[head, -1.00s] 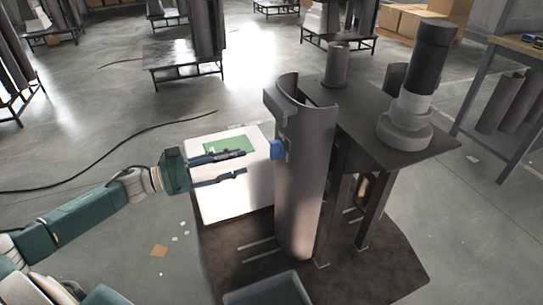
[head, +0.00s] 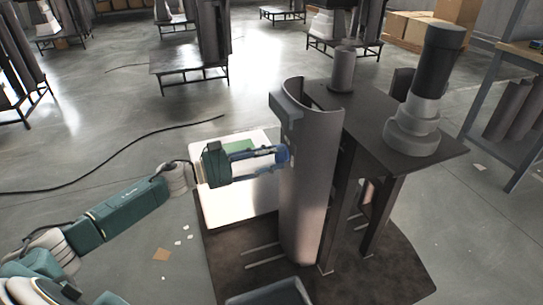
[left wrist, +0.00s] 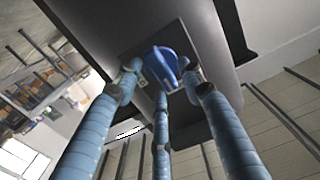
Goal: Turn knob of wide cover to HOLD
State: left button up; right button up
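The wide cover (head: 312,205) is a tall curved grey panel in the middle of the head view. Its blue knob (left wrist: 165,66) sits on a small dark plate (left wrist: 150,45) in the left wrist view. My left gripper (head: 281,158) has reached the cover from the left and largely hides the knob in the head view. In the left wrist view its blue fingers (left wrist: 160,80) stand spread around the knob, with small gaps showing at the sides. Whether any fingertip touches it I cannot tell. No HOLD marking is legible. My right gripper is not in view.
A dark table (head: 385,120) carrying a stepped grey cylinder (head: 415,110) adjoins the cover on the right. A grey bin (head: 268,294) is at the bottom edge. Open floor lies left.

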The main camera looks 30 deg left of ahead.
pick_arm(q)
grip_shut()
